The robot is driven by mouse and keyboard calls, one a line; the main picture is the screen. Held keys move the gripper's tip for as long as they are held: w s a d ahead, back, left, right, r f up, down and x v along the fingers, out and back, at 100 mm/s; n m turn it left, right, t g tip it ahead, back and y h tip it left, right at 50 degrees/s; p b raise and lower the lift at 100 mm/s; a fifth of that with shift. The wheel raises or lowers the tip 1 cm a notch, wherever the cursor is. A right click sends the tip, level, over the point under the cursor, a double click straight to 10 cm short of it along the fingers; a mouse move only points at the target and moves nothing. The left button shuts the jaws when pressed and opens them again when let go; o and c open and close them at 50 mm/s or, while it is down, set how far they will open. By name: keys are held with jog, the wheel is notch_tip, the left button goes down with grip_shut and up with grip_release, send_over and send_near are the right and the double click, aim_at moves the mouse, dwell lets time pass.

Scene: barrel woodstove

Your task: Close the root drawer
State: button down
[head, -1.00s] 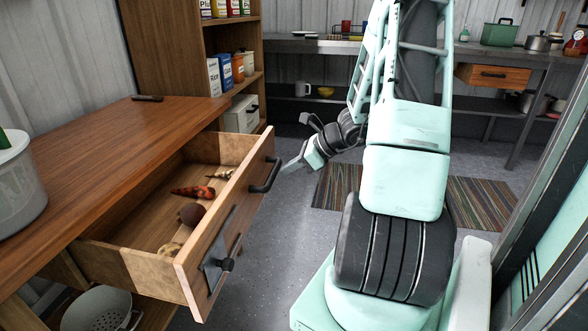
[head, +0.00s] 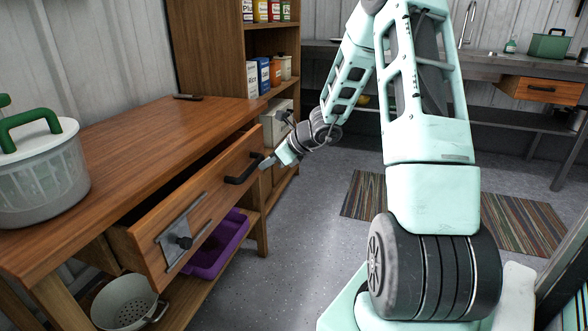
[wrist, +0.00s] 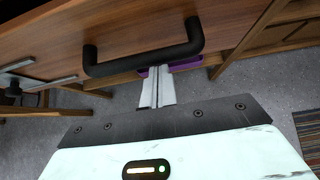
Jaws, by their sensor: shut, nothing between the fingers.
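The root drawer (head: 208,200) is in the wooden counter at left in the head view. It stands a little open, with a dark gap above its front, and its contents are hidden. A black bar handle (head: 243,168) is on the front's far part, and a metal plate with a black knob (head: 184,242) is on the near part. My gripper (head: 266,163) is shut and empty, its tips at or very near the drawer front by the handle's far end. In the wrist view the shut fingers (wrist: 157,88) point at the front just below the handle (wrist: 143,58); contact is unclear.
A purple bin (head: 218,248) and a grey colander (head: 128,303) sit on the shelf below. A lidded container (head: 40,175) stands on the counter top (head: 130,140). A tall shelf (head: 210,50) stands behind. The floor at right is clear around a striped rug (head: 450,215).

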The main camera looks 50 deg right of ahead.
aim_at(242, 155)
jog(key=w+a, duration=0.1)
jog(key=w, duration=0.2)
jog(key=w+a, duration=0.1)
jog(key=w, duration=0.2)
jog(key=w+a, duration=0.1)
jog(key=w, duration=0.2)
jog(key=shift+a, duration=0.35)
jog(key=shift+s, duration=0.1)
